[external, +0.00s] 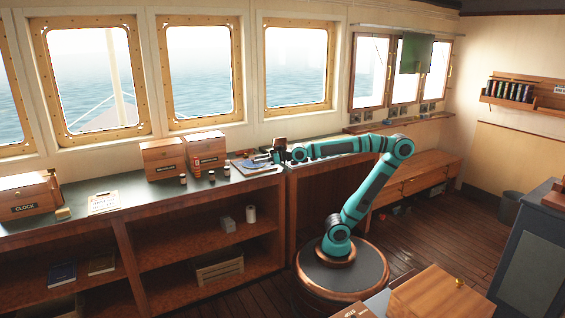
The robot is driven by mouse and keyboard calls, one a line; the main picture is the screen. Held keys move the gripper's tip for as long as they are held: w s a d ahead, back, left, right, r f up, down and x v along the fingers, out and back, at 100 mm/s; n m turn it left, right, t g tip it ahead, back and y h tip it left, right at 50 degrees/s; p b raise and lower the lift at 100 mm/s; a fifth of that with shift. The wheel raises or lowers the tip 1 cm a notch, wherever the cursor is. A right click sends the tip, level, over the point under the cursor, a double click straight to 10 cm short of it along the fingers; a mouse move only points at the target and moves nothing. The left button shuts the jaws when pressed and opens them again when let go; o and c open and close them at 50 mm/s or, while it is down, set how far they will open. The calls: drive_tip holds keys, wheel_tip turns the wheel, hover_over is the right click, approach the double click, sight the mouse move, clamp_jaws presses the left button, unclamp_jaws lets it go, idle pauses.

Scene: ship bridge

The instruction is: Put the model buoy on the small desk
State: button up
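My gripper (263,158) is at the end of the outstretched teal arm, low over the right part of the long counter (130,187). It points left, above a flat board with a blue patch (249,167). Its fingers are too small to tell whether they are open or shut, or whether they hold anything. I cannot make out the model buoy for certain; it may be hidden or too small. A low wooden desk with drawers (418,184) stands against the wall to the right of my arm; I cannot tell whether it is the small desk.
Wooden boxes (163,158) and several small jars (197,170) stand on the counter left of my gripper. A box marked CLOCK (24,208) is at far left. A wooden box (440,294) and grey cabinet (531,258) are in front at right. Floor (437,236) is open between.

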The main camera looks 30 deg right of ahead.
drive_tip(key=s+a+f+n+g, duration=0.1)
drive_tip(key=s+a+n+g, duration=0.25)
drive_tip(key=s, duration=0.75)
drive_tip(key=s+a+f+n+g, duration=0.2)
drive_tip(key=s+a+g, duration=0.25)
drive_tip(key=s, duration=0.65)
drive_tip(key=s+a+f+n+g, duration=0.1)
drive_tip(key=s+a+n+g, duration=0.3)
drive_tip(key=s, duration=0.6)
drive_tip(key=s+d+f+n+g+h, duration=0.1)
drive_tip(key=s+d+f+n+g, duration=0.15)
drive_tip(key=s, duration=0.85)
drive_tip(key=s+d+f+n+g+h, duration=0.15)
drive_tip(key=s+d, duration=0.25)
drive_tip(key=s, duration=0.6)
drive_tip(key=s+d+f+n+g+h, duration=0.1)
drive_tip(key=s+d+g+h, duration=0.15)
drive_tip(key=s, duration=0.85)
drive_tip(key=s+d+f+n+g+h, duration=0.1)
drive_tip(key=s+d+f+n+h, duration=0.1)
drive_tip(key=s+d, duration=0.65)
drive_tip(key=s+d+f+n+g+h, duration=0.1)
drive_tip(key=s+d+f+n+h, duration=0.15)
drive_tip(key=s+d, duration=0.65)
drive_tip(key=shift+y, duration=0.25)
drive_tip(key=shift+d+x, duration=0.15)
drive_tip(key=shift+x, duration=1.4)
drive_tip(key=shift+d+x, duration=0.15)
drive_tip(key=shift+x, duration=1.35)
drive_tip(key=shift+s, duration=0.15)
